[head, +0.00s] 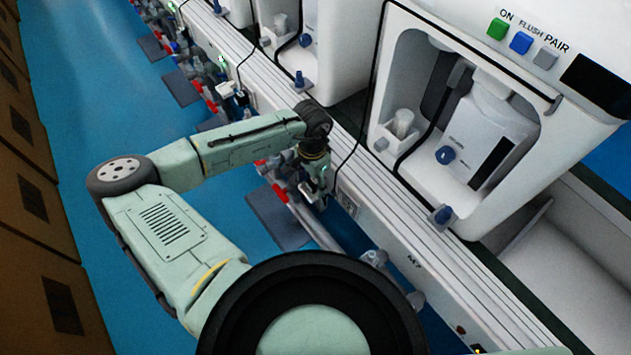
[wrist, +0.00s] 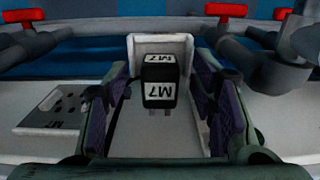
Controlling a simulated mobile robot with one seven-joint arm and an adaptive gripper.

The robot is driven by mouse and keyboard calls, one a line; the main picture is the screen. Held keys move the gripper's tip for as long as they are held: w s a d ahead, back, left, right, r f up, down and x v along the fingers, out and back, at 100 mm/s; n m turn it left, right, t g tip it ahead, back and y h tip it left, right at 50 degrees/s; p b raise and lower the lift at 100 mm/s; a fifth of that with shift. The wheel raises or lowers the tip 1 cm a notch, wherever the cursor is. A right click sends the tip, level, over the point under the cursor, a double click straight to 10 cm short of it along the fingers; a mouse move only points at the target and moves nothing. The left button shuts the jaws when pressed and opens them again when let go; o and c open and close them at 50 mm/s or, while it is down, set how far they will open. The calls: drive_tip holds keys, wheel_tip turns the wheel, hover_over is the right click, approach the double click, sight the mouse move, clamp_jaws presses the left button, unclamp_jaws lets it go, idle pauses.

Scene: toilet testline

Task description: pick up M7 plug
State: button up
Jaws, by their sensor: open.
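The M7 plug (wrist: 158,86) is a small black block with white M7 labels and prongs towards the camera. It shows in the wrist view, in front of or in a white holder (wrist: 160,42). My gripper (wrist: 160,112) is open, with its purple-padded fingers to the left and right of the plug. Gaps show on both sides, so neither finger appears to touch it. In the head view my gripper (head: 318,185) is low beside the white bench edge, and I cannot make out the plug there.
Grey pipes (wrist: 270,65) with red handles (wrist: 225,10) run behind. In the head view, a white toilet test station (head: 470,130) stands right of the arm. Blue floor (head: 100,110) is clear at left.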

drive_tip(key=shift+c, duration=0.4)
clamp_jaws()
